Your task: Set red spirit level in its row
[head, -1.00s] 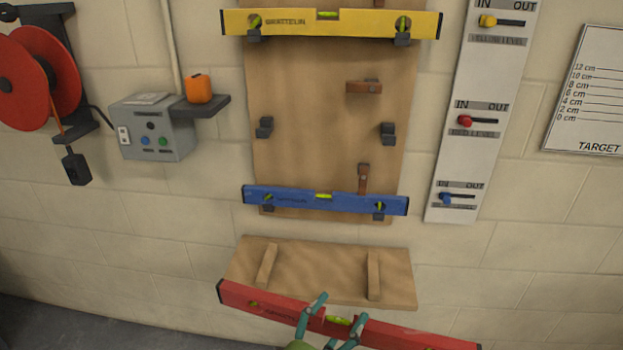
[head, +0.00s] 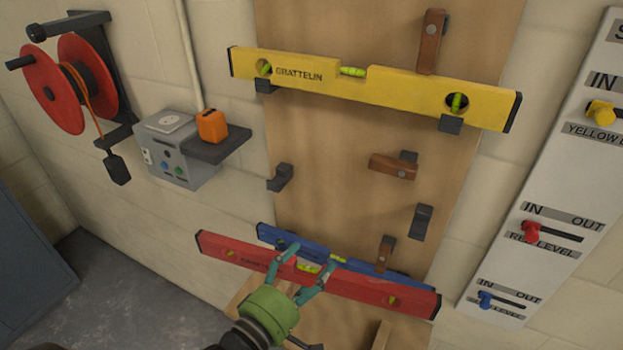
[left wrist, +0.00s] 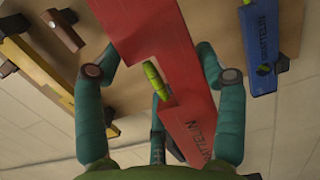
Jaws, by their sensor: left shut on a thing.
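My left gripper (head: 311,262) is shut on the red spirit level (head: 378,289) near its middle. In the head view the level slopes down to the right, in front of the blue level. The left wrist view shows the red level (left wrist: 190,85) between the teal fingers, its yellow vial between them. The bare middle row has a left dark bracket (head: 280,178) and a right dark bracket (head: 421,222). A brown wooden catch (head: 393,167) sits above and between them, lying nearly level. The red level is below these brackets. My right gripper is not in view.
The yellow level (head: 400,86) rests on brackets above. The blue level (head: 272,236), partly hidden by the red one, is below the empty row, with an upright brown catch (head: 386,254). The red knob (head: 531,231) is near IN. An orange box (head: 212,125) stands on a small shelf at left.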

